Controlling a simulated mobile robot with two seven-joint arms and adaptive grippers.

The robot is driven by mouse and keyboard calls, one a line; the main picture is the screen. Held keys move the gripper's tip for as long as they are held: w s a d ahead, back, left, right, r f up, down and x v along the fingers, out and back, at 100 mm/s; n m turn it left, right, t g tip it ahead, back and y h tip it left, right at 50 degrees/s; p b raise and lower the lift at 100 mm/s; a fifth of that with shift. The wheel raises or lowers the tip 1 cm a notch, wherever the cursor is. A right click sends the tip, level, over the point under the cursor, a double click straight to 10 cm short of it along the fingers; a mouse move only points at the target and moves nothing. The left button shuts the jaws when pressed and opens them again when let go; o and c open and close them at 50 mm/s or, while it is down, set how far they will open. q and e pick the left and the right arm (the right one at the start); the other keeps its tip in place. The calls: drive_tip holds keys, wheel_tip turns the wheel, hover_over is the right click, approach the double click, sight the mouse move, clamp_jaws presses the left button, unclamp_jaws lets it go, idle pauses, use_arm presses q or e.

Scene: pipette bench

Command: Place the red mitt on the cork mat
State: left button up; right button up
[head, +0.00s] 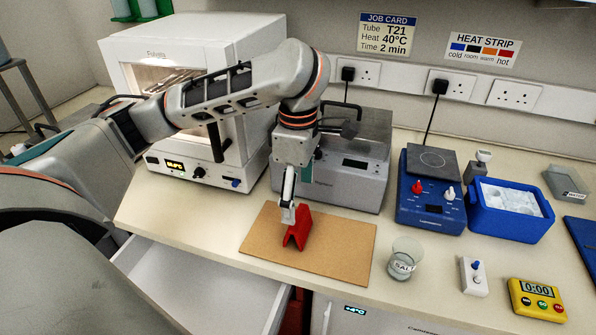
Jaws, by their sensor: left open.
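The red mitt (298,230) stands on the cork mat (345,250), left of the mat's middle, and looks like a folded, tent-like shape. My left gripper (288,212) points down at the mitt's upper left side, with its fingertips at or very near the mitt. The gripper is open. Whether a finger touches the mitt I cannot tell, and part of the mitt's top is hidden behind the fingers. My right gripper is not in view.
Behind are a grey machine (350,180) and a white oven (200,150). A blue stirrer (432,215), ice tray (510,235) and yellow timer (537,299) stand right. An open drawer (190,285) juts out front left.

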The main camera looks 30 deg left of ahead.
sight(298, 218)
use_arm(q)
wheel_tip(298, 218, up, 5)
drive_tip(key=shift+f+p, duration=0.1)
drive_tip(key=shift+p, duration=0.35)
drive_tip(key=shift+s, duration=0.1)
